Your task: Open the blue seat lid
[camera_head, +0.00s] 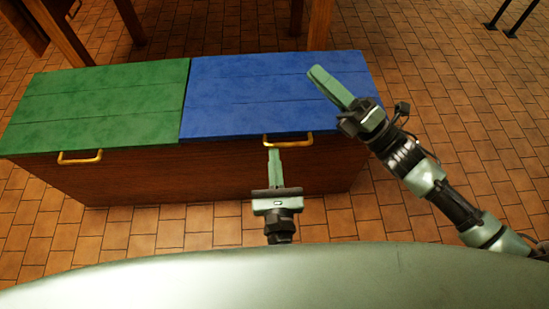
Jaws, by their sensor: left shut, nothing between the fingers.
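The blue seat lid (240,95) lies flat and closed on the right half of a wooden bench box. Its brass handle (308,138) is on the front edge, and its left part is close behind my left gripper's tip. My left gripper (274,152) is shut and empty, pointing away from me at the box front just below the lid edge. Whether it touches the handle or box, I cannot tell. My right gripper (314,74) appears above the right part of the blue lid, its fingers together with nothing seen between them. It hides part of the lid's right side.
A green lid (100,103) with its own brass handle (80,158) covers the box's left half. Wooden legs (319,25) stand behind the box. The tiled floor (450,110) is open to the right. Dark metal legs (505,18) show at the top right.

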